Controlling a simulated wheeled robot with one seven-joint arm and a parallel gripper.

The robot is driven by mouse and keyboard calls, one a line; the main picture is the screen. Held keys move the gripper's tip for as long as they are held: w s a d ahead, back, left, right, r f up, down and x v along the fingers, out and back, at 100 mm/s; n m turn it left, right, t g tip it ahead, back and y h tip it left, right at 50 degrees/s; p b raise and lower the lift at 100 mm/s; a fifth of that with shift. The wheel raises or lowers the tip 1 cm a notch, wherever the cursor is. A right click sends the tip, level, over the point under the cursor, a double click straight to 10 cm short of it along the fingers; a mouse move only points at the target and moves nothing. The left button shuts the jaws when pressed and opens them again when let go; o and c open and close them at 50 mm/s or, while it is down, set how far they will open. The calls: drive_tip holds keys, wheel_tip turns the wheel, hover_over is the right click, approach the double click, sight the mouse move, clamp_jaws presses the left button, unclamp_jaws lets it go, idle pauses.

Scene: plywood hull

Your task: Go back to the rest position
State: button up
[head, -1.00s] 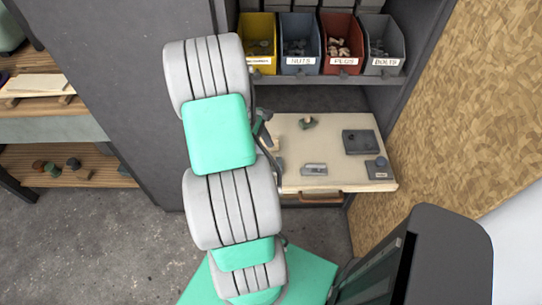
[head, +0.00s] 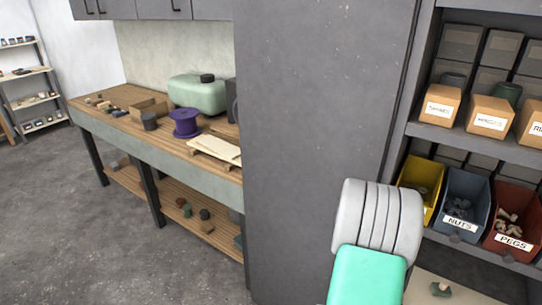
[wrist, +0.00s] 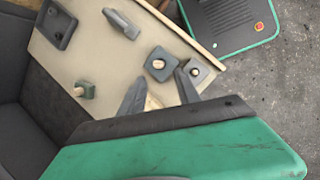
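My gripper (wrist: 160,76) shows in the wrist view with its two dark fingers spread apart. I see no object clearly held between them. Its fingertips point toward a beige work surface (wrist: 105,55). A green-grey block with a round centre (wrist: 159,65) appears just beyond the fingertips; I cannot tell the height gap. In the head view the gripper is out of frame; only part of my arm shows at the lower right, in front of the shelving.
A grey block (wrist: 196,72), a grey bracket (wrist: 123,26), a dark tray (wrist: 55,24) and a green piece (wrist: 84,90) lie on the surface. Labelled bins, including nuts (head: 462,205) and pegs (head: 513,222), stand beside my arm. A grey cabinet side (head: 310,130) and workbench (head: 150,142) stand left.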

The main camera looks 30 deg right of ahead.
drive_tip(key=a+f+m, duration=0.2)
drive_tip(key=a, duration=0.1)
drive_tip(key=a+m+y, duration=0.1)
drive_tip(key=m, duration=0.1)
drive_tip(key=shift+s+a+f, duration=0.25)
drive_tip(key=shift+s+f, duration=0.05)
drive_tip(key=shift+f, duration=0.1)
drive_tip(key=w+a+r+n+t, duration=0.2)
drive_tip(key=w+a+r, duration=0.2)
drive_tip(key=a, duration=0.7)
drive_tip(key=w+a+r+n+t, duration=0.2)
drive_tip(key=w+a+r+t, duration=0.1)
drive_tip(key=a+r, duration=0.6)
drive_tip(key=w+a+r+n+t, duration=0.2)
drive_tip(key=w+a+r, duration=0.3)
drive_tip(key=a, duration=0.7)
drive_tip(key=shift+w+a+r+n+t, duration=0.35)
drive_tip(key=shift+r+t, duration=0.25)
drive_tip(key=shift+r, duration=0.2)
